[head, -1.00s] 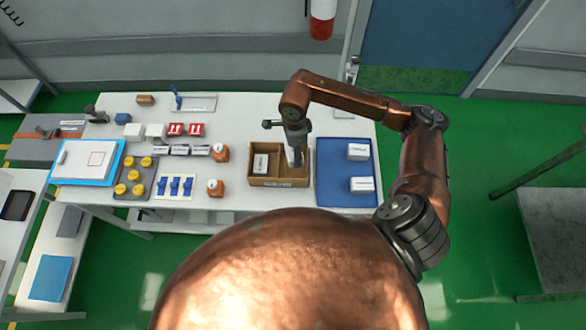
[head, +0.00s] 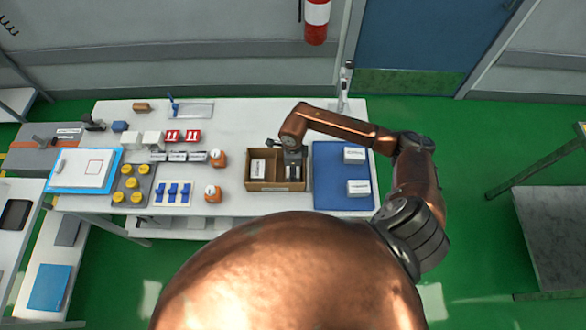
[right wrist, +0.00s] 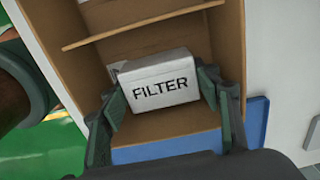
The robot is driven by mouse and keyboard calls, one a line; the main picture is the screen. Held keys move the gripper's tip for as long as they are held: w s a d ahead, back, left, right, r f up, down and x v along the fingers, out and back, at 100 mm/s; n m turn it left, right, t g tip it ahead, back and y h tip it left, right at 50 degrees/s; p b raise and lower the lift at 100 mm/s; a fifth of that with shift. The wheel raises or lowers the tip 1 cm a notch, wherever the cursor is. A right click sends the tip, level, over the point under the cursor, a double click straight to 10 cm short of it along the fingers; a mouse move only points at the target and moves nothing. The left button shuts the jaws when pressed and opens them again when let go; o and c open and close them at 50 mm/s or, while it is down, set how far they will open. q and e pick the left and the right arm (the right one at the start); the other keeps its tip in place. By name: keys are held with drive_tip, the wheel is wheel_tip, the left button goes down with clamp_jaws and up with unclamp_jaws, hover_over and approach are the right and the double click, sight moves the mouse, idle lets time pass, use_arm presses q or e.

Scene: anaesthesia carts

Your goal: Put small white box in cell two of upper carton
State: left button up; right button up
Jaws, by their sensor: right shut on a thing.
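The brown carton (head: 262,187) stands near the front edge of the white table, with a divider (right wrist: 150,26) between its cells. A white box (head: 258,168) stands in its left cell. My right gripper (head: 292,170) is down at the right cell, pointing downward. In the right wrist view, the gripper (right wrist: 165,98) is shut on a small white box marked FILTER (right wrist: 158,82), with a finger on each side. That box is inside the cell, slightly tilted in the picture; whether it touches the floor I cannot tell. My left gripper is out of view.
A blue mat (head: 330,190) right of the carton carries two white boxes (head: 354,155) (head: 358,187). Orange-and-white containers (head: 217,158), a tray with yellow-capped items (head: 135,182) and blue clips (head: 173,190) lie to the left. The table behind the carton is fairly clear.

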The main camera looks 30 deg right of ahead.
drive_tip(key=shift+f, duration=0.15)
drive_tip(key=o, duration=0.9)
drive_tip(key=shift+o, duration=0.2)
wheel_tip(320, 180, up, 12)
drive_tip(key=b, duration=0.1)
